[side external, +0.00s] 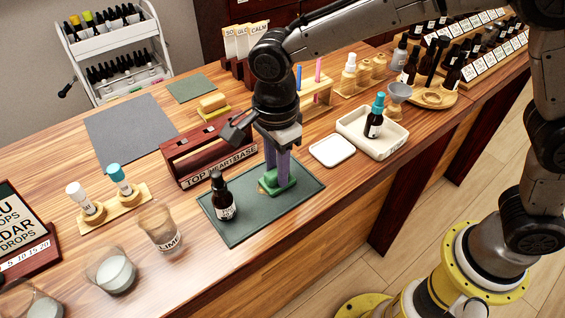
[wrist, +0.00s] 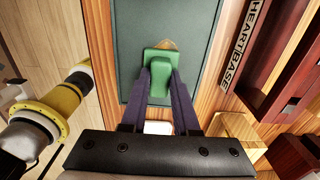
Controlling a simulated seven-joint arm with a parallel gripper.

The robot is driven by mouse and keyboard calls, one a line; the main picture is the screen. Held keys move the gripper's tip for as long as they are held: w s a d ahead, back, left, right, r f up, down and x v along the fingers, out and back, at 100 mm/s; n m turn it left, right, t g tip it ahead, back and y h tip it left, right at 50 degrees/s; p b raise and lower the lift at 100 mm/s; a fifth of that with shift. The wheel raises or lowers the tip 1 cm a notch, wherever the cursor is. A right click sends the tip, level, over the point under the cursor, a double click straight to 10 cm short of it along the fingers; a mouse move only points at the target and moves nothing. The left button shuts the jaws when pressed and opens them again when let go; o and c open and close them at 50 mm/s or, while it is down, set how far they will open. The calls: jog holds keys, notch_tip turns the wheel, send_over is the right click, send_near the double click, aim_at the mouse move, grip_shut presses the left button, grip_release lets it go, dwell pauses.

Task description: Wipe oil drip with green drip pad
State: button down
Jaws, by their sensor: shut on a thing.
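My gripper (side external: 277,172) points down over the dark green mat and is shut on the green drip pad (side external: 279,182). In the wrist view the pad (wrist: 158,72) sits between the two purple-grey fingertips (wrist: 161,82). The pad is at the mat (side external: 236,232), on its right half, and looks to be touching it. A small tan-brown patch, which may be the oil drip (wrist: 167,45), shows at the pad's far edge in the wrist view. Most of that patch is hidden by the pad.
A dark dropper bottle (side external: 221,197) stands on the mat left of my gripper. A dark red TOP/HEART/BASE rack (side external: 183,168) stands just behind. A white tile (side external: 332,150) and a cream tray (side external: 395,142) with a teal-capped bottle (side external: 374,118) are to the right. A glass (side external: 160,230) stands left.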

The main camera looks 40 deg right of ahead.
jog(key=shift+a, duration=2.4)
notch_tip(320, 180, up, 8)
